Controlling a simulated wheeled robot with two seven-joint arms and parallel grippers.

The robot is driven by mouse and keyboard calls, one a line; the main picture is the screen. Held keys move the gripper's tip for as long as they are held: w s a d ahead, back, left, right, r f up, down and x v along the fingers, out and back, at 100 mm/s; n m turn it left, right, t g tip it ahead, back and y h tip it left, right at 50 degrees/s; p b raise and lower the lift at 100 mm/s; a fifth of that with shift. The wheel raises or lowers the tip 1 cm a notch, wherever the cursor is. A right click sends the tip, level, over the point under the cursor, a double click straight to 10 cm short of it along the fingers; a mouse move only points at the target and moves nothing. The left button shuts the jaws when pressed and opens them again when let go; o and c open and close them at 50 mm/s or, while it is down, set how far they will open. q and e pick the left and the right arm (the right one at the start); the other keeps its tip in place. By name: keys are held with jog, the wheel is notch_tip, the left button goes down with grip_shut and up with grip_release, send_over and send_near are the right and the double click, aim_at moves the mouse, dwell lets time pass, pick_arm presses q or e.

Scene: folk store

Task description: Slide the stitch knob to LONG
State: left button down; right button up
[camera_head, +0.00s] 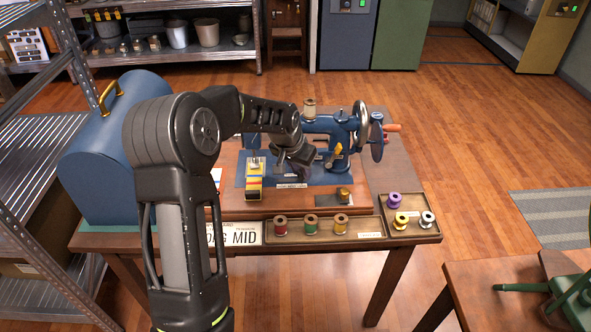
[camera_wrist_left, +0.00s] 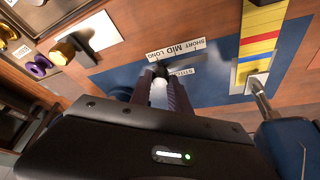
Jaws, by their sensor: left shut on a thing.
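The blue sewing machine (camera_head: 340,128) stands on a wooden base on the table. My left gripper (camera_head: 296,160) is low in front of it; the arm hides part of the machine. In the left wrist view, the left gripper (camera_wrist_left: 161,95) is shut on the stitch knob (camera_wrist_left: 159,70), whose dark end shows just past the fingertips. The stitch label (camera_wrist_left: 177,49) reads SHORT, MID, LONG upside down, and the knob is beside the LONG end. The label's strip also shows in the head view. A card (camera_head: 238,234) on the table's front edge shows MID, partly hidden by my arm. My right gripper is out of view.
Thread spools (camera_head: 311,226) stand in a tray along the table's front and right. A striped cloth (camera_head: 254,187) lies under the needle. A blue domed case (camera_head: 108,150) stands left of my arm. A green object (camera_head: 570,300) is on another table at lower right.

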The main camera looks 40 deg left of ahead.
aim_at(297, 188)
pick_arm(q)
jog(key=shift+w+d, duration=0.1)
jog(key=shift+d, duration=0.1)
jog(key=c, duration=1.2)
grip_release()
jog(key=shift+c, duration=0.2)
jog(key=shift+r, duration=0.15)
jog(key=v, duration=0.7)
jog(key=shift+r, duration=0.2)
